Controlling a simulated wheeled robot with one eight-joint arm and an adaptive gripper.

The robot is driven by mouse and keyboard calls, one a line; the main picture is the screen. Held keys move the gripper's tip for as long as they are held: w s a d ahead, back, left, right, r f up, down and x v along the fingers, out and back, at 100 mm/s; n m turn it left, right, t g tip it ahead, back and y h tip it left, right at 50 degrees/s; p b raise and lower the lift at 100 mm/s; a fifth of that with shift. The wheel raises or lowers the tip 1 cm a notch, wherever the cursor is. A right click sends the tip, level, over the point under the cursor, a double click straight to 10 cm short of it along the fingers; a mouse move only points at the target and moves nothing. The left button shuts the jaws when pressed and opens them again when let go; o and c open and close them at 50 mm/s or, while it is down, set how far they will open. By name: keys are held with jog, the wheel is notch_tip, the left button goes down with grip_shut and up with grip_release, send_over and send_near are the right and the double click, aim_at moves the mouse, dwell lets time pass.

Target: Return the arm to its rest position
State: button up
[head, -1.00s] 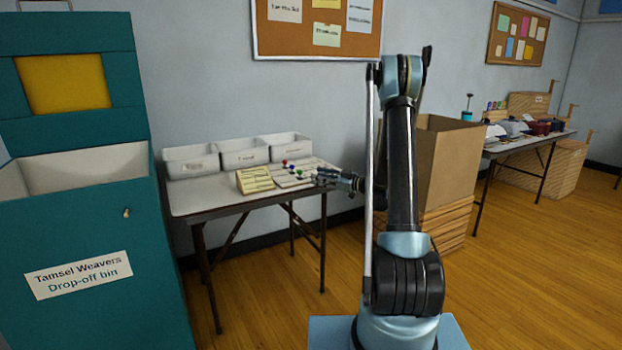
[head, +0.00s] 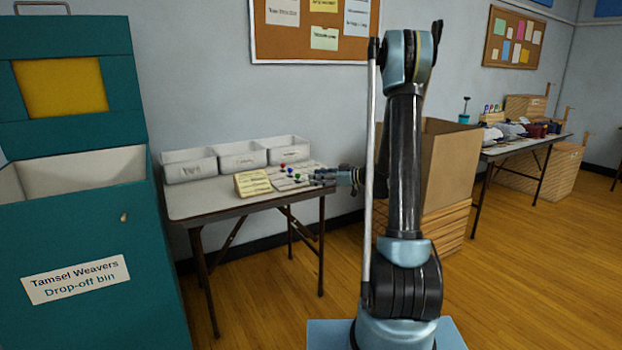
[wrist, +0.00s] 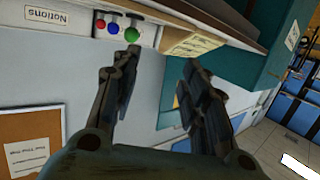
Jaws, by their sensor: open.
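My gripper (head: 322,177) is at the right end of the folding table in the head view, partly hidden by my own arm. In the wrist view my gripper (wrist: 160,72) has its two dark fingers spread apart, with nothing between them. Beyond the fingertips are red, blue and green round items (wrist: 114,28) on a pale card. My arm stands upright in the middle of the head view.
A folding table (head: 190,205) holds white bins (head: 190,172), a yellow note stand (head: 252,183) and the coloured round items. A teal drop-off bin (head: 85,235) stands at left. A large cardboard box (head: 452,165) stands behind my arm at right. The right-hand floor is open.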

jog(key=s+d+r+m+g+h, duration=0.1)
jog(key=s+d+m+g+h, duration=0.2)
jog(key=s, duration=0.8)
jog(key=s+r+m+h, duration=0.1)
jog(key=s+m+h, duration=0.25)
jog(key=s, duration=0.85)
jog(key=s+d+f+m+h, duration=0.3)
jog(key=s+d, duration=0.3)
jog(key=s, duration=0.4)
jog(key=s+d+f+m+g+h, duration=0.1)
jog(key=s+d+f+m+h, duration=0.2)
jog(key=s, duration=0.8)
jog(key=d+f+h, duration=0.1)
jog(key=d+h, duration=0.1)
jog(key=d, duration=0.1)
jog(key=shift+d, duration=0.3)
jog(key=shift+f+m, duration=0.1)
jog(key=shift+m, duration=0.15)
jog(key=shift+w+f, duration=0.2)
jog(key=shift+w, duration=0.2)
